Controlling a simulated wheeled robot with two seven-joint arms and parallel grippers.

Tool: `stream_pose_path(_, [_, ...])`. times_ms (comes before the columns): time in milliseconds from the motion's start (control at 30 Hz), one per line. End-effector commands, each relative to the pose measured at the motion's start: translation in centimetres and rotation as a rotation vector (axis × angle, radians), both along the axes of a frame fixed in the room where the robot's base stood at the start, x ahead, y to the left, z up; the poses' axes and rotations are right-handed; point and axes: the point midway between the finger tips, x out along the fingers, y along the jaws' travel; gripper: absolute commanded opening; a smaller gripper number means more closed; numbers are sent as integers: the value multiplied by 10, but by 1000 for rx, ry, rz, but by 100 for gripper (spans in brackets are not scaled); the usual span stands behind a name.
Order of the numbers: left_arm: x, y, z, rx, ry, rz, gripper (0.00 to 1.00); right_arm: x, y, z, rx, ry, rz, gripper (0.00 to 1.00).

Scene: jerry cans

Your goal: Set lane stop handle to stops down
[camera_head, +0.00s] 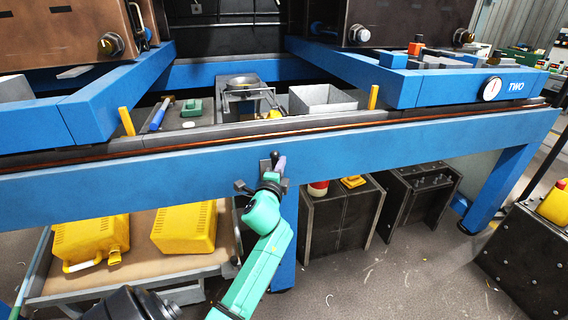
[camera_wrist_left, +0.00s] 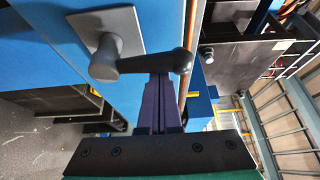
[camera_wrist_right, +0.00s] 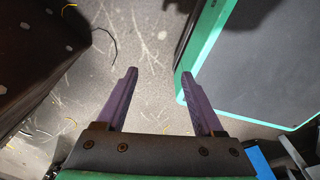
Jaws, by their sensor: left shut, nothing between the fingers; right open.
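The lane stop handle (camera_wrist_left: 150,63) is a dark grey lever on a grey plate (camera_wrist_left: 125,28) fixed to the blue front beam. In the left wrist view it runs sideways from its round hub. My left gripper (camera_wrist_left: 160,82) is shut and empty, its purple fingertips right at the lever's underside in that view; I cannot tell if they touch. In the head view my left gripper (camera_head: 279,164) partly hides the handle. Two yellow posts (camera_head: 126,121) (camera_head: 373,97) stand upright behind the beam. My right gripper (camera_wrist_right: 157,72) is open and empty above the floor.
The blue beam (camera_head: 400,145) crosses the front. Yellow jerry cans (camera_head: 92,240) (camera_head: 185,228) lie on a low cart at left. Dark crates (camera_head: 340,222) (camera_head: 420,200) stand under the beam. A dark box (camera_head: 530,260) is at far right.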

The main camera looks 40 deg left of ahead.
Motion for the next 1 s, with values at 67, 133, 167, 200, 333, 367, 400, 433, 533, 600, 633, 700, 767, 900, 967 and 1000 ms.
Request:
stream_pose_path(67, [0, 0, 0, 0, 0, 0, 0, 0, 0, 0, 0, -1, 0, 69])
stream_pose_path(133, [0, 0, 0, -1, -2, 0, 0, 0, 0, -1, 0, -1, 0, 69])
stream_pose_path(167, [0, 0, -1, -3, -4, 0, 0, 0, 0, -1, 0, -1, 0, 69])
stream_pose_path(200, [0, 0, -1, -5, -7, 0, 0, 0, 0, -2, 0, -1, 0, 69])
stream_pose_path(333, [-2, 1, -2, -20, -30, 1, 0, 1, 0, -8, 0, -1, 0, 69])
stream_pose_path(367, [-2, 2, -1, -24, -35, 1, 0, 1, 0, -9, 0, -1, 0, 69])
stream_pose_path(400, [-2, 2, -1, -28, -41, 1, 0, 1, 0, -9, 0, -1, 0, 69])
stream_pose_path(433, [-2, 2, 0, -30, -43, 1, 0, 1, 0, -9, 0, -1, 0, 69])
stream_pose_path(533, [-3, 2, 0, -37, -54, 1, 0, 1, 1, -11, 1, -2, 1, 69])
stream_pose_path(600, [-4, 3, 0, -42, -61, 2, 0, 1, 1, -13, 1, -2, 1, 69])
stream_pose_path(633, [-4, 3, 0, -44, -64, 2, 0, 1, 1, -14, 1, -2, 1, 69])
stream_pose_path(700, [-4, 3, 0, -51, -73, 2, 0, 1, 1, -16, 1, -2, 1, 69])
stream_pose_path(767, [-5, 4, -1, -59, -84, 2, 0, 1, 1, -18, 1, -2, 1, 69])
stream_pose_path(900, [-8, 6, -3, -88, -125, 3, 0, 1, 2, -28, 2, -2, 1, 69])
stream_pose_path(967, [-9, 7, -3, -105, -152, 3, 0, 1, 2, -35, 2, -2, 1, 69])
stream_pose_path(1000, [-11, 8, -4, -120, -172, 3, 0, 1, 2, -39, 3, -1, 1, 69])
